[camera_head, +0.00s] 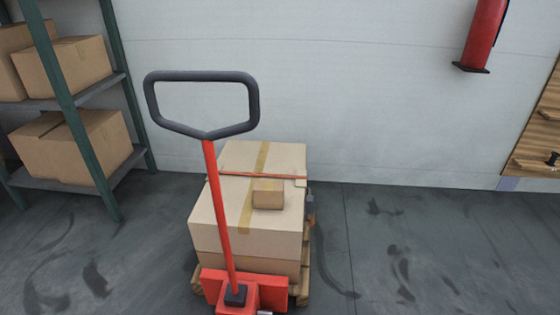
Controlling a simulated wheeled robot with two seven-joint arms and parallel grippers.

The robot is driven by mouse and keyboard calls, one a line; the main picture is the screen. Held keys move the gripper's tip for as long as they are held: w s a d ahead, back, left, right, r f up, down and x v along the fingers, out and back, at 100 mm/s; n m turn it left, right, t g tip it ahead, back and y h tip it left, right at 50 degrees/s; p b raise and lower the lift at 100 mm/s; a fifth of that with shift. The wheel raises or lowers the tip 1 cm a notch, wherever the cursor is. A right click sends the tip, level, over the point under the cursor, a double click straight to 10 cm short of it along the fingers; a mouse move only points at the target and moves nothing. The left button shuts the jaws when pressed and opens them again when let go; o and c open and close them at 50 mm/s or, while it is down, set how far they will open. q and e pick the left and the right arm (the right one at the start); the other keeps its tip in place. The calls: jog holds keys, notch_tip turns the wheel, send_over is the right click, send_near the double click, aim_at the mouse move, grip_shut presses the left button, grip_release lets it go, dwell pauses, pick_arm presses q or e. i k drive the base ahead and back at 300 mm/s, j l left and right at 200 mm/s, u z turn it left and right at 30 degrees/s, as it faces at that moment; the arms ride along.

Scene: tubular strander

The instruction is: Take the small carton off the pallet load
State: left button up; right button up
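The small carton (268,194) is a little brown box. It sits on top of the large taped cardboard boxes (215,210) of the pallet load, right of the red handle shaft. The boxes rest on a wooden pallet (303,290), of which only parts show. An orange strap (285,177) runs across the load just behind the small carton. Neither of my grippers is in view.
A red pallet jack (245,292) stands in front of the load, its dark loop handle (203,75) rising above it. A shelf rack (95,185) with cartons is at left. A red cylinder (484,35) hangs upper right. Floor at right is clear.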

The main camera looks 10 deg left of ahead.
aim_at(268, 194)
jog(key=i+j, duration=0.15)
jog(key=j, duration=0.2)
jog(key=i+j+z, duration=0.15)
jog(key=j, duration=0.2)
jog(key=i+j, duration=0.1)
jog(key=j, duration=0.3)
jog(key=i+j+z, duration=0.1)
jog(key=j, duration=0.25)
jog(key=i+j+z, duration=0.1)
jog(key=j, duration=0.3)
